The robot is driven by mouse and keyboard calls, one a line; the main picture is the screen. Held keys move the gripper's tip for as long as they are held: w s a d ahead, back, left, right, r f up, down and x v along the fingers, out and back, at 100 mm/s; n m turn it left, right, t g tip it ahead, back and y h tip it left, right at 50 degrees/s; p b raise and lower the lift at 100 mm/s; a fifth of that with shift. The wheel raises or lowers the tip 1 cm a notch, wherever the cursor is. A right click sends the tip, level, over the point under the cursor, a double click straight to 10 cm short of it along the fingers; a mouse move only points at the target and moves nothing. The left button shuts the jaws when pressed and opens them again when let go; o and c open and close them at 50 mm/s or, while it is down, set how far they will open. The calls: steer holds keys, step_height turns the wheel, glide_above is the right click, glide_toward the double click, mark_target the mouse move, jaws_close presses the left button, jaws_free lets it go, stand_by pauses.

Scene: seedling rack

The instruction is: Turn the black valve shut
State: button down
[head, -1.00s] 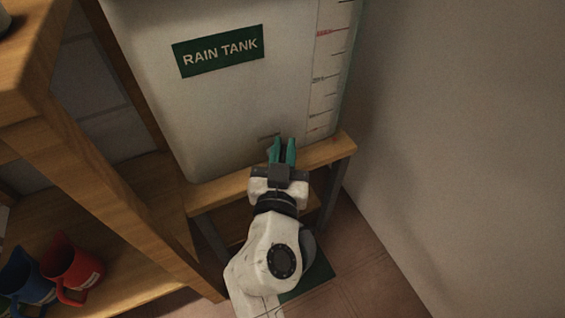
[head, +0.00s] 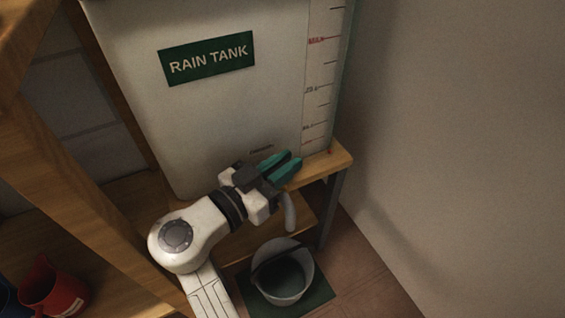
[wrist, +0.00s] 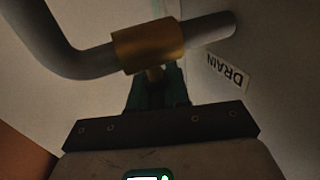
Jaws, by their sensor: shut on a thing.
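My gripper (head: 280,165) is at the lower front of the rain tank (head: 210,120), its teal fingers pointing up and right. In the wrist view the fingers (wrist: 156,92) close just below a brass valve body (wrist: 148,44) on a grey pipe (wrist: 205,30). A short stem runs from the brass body down between the fingers. The black valve handle is hidden between them, so its angle cannot be told. In the head view the grey spout (head: 289,213) hangs below my gripper. No water stream can be made out.
A white bucket (head: 306,278) stands on a green mat (head: 321,293) below the spout. The tank rests on a wooden stand (head: 335,160). A wooden shelf with a red jug (head: 62,295) is at left. A bare wall is at right. A DRAIN label (wrist: 228,71) is beside the pipe.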

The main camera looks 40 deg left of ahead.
steer(key=shift+m+h, duration=0.3)
steer(key=shift+h, duration=0.2)
steer(key=c, duration=1.2)
jaws_free()
steer(key=shift+y, duration=0.4)
